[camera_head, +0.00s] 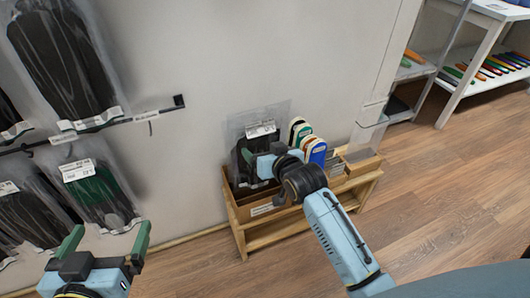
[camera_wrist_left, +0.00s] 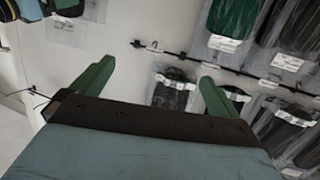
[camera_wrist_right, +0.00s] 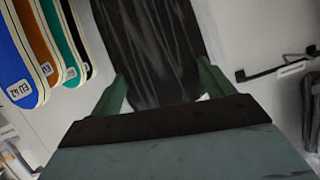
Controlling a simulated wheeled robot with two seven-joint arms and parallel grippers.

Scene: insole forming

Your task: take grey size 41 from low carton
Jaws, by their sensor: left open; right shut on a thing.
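A clear bag with a dark grey or black insole pack (camera_head: 245,152) and a white label is at the low carton (camera_head: 241,211) in the head view. My right gripper (camera_head: 268,160) is at the bag and shut on it. The dark pack (camera_wrist_right: 150,45) also fills the space between its fingers in the right wrist view. I cannot tell whether the bag's lower end is still inside the carton, and its size print is unreadable. My left gripper (camera_head: 109,240) is open and empty at the lower left, near the wall; its open fingers (camera_wrist_left: 156,76) show in the left wrist view.
Bagged dark packs (camera_head: 95,195) hang from wall hooks (camera_head: 150,114) at the left. Coloured insoles (camera_head: 314,152) stand beside the bag on the low wooden stand (camera_head: 290,228). A white shelf (camera_head: 487,40) with coloured items is at the upper right. The wooden floor at the right is clear.

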